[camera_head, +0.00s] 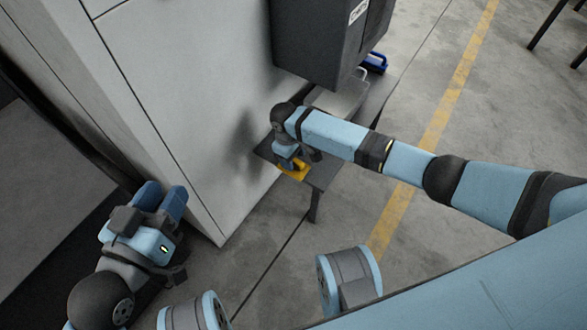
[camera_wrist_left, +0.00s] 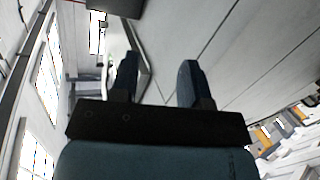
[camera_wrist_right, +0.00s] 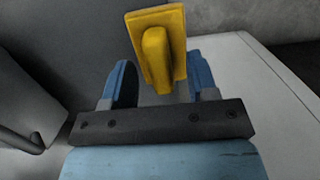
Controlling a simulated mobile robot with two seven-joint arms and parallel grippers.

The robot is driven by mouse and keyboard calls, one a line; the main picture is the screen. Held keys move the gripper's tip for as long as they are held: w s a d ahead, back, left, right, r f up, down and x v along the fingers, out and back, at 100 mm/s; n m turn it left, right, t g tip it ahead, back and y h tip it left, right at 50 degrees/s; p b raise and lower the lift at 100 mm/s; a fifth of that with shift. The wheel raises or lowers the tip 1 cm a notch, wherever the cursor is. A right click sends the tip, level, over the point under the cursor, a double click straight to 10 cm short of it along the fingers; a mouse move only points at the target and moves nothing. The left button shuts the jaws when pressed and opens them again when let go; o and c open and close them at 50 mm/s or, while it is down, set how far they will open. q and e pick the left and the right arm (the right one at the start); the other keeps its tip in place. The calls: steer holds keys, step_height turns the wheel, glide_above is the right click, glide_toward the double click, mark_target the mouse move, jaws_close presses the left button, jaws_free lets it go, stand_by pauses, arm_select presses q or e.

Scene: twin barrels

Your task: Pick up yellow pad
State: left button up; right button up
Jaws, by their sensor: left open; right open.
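The yellow pad (camera_head: 293,171) lies on a small dark table (camera_head: 322,173) against the light cabinet. In the right wrist view the yellow pad (camera_wrist_right: 154,42) is a flat plate with a raised grip, and the grip reaches between the two blue fingers. My right gripper (camera_head: 290,160) is over the pad, with its fingers open on both sides of the grip; it also shows in the right wrist view (camera_wrist_right: 160,82). Whether either finger touches the grip I cannot tell. My left gripper (camera_head: 161,197) is open and empty, near the cabinet's lower left; it also shows in the left wrist view (camera_wrist_left: 157,75).
A light cabinet (camera_head: 170,90) stands behind the table. A dark box (camera_head: 320,40) hangs over the table's far end. A blue-handled thing (camera_head: 375,63) lies near that end.

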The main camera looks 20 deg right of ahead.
mark_target(295, 160)
steer(key=shift+f, duration=0.7)
steer(key=shift+s+d, duration=0.1)
jaws_close()
arm_select(q)
steer(key=shift+w+a+r+t, duration=0.15)
steer(key=shift+w+t, duration=0.15)
arm_select(e)
steer(key=shift+r+p, duration=0.3)
steer(key=shift+r, duration=0.4)
step_height(295, 160, up, 3)
steer(key=shift+r+p, duration=0.1)
steer(key=shift+p, duration=0.8)
arm_select(q)
step_height(295, 160, up, 9)
steer(key=n+t+p, duration=0.1)
steer(key=t+p, duration=0.2)
steer(key=p, duration=0.3)
steer(key=shift+s+a+y, duration=0.3)
steer(key=shift+s+a, duration=0.1)
steer(key=shift+a, duration=0.05)
arm_select(e)
step_height(295, 160, up, 15)
steer(key=shift+r, duration=0.2)
